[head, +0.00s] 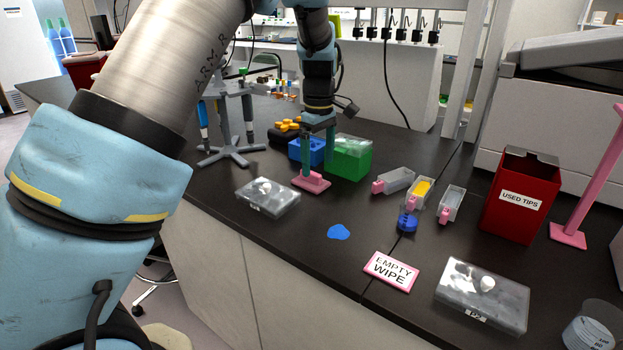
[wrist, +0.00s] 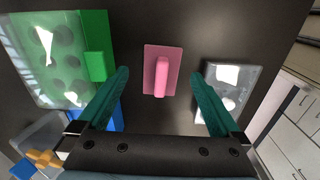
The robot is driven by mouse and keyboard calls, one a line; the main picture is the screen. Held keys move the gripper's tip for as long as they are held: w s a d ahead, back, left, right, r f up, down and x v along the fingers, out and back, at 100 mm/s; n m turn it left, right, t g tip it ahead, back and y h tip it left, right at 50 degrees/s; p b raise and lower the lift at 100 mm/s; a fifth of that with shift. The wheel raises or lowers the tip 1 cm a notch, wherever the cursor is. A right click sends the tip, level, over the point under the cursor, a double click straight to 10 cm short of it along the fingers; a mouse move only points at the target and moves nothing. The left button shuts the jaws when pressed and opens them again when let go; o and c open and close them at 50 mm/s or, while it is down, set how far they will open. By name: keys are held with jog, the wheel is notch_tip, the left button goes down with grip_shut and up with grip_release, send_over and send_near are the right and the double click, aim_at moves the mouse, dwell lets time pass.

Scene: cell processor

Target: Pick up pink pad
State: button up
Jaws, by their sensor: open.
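The pink pad (head: 312,182) lies flat on the dark bench, a small pink plate with a raised upright handle. In the wrist view the pink pad (wrist: 150,70) lies ahead of my gripper, between the lines of its two fingers. My gripper (head: 318,150) points down over the pad in the head view, its green fingers apart. In the wrist view my gripper (wrist: 160,100) is open with nothing between its fingers. In the head view the fingers partly hide the pad's handle, and I cannot tell the exact gap to it.
A green box (head: 349,158) and a blue box (head: 306,150) stand close behind the pad. A clear-lidded case (head: 268,198) lies to its left, near the bench's front edge. A blue blob (head: 339,232) and an EMPTY WIPE card (head: 391,271) lie nearer the front.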

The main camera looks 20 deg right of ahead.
aim_at(315, 174)
jog(key=shift+w+a+f+p, duration=0.15)
jog(key=shift+f+p, duration=0.3)
jog(key=shift+f, duration=0.7)
jog(key=shift+w+a+f+p, duration=0.15)
jog(key=shift+f+p, duration=0.25)
jog(key=shift+f, duration=0.75)
jog(key=shift+s, duration=0.1)
jog(key=c, duration=1.3)
notch_tip(315, 174, up, 10)
jog(key=b, duration=0.2)
jog(key=shift+b, duration=0.35)
jog(key=o, duration=0.8)
jog(key=shift+c, duration=0.2)
grip_shut()
